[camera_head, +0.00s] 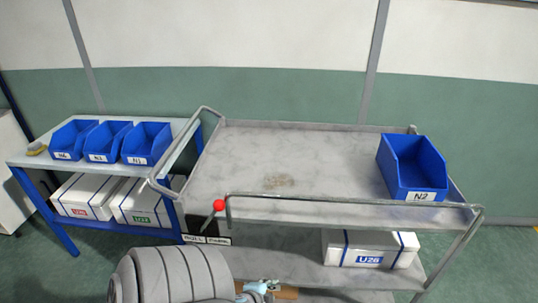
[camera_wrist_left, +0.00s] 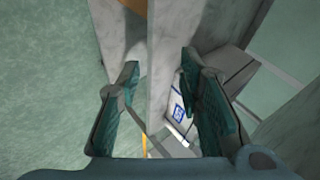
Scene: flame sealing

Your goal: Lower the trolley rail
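The grey trolley (camera_head: 230,165) stands in the middle of the head view. Its front rail (camera_head: 350,200) runs raised along the near side, above the edge of the top shelf. A lever with a red knob (camera_head: 219,205) is at the rail's left end, above a label plate (camera_head: 207,239) that seems to read roll and park. My left gripper (camera_head: 268,287) is low at the bottom of the head view, in front of the lower shelf and below the rail. In the left wrist view its fingers (camera_wrist_left: 160,65) are apart, with a grey trolley surface beyond them. My right gripper is not in view.
A blue bin N2 (camera_head: 415,170) stands at the right of the top shelf. A white box U28 (camera_head: 371,250) is on the lower shelf. A blue-framed table (camera_head: 100,166) at left holds several blue bins and white boxes. The top shelf's middle is clear.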

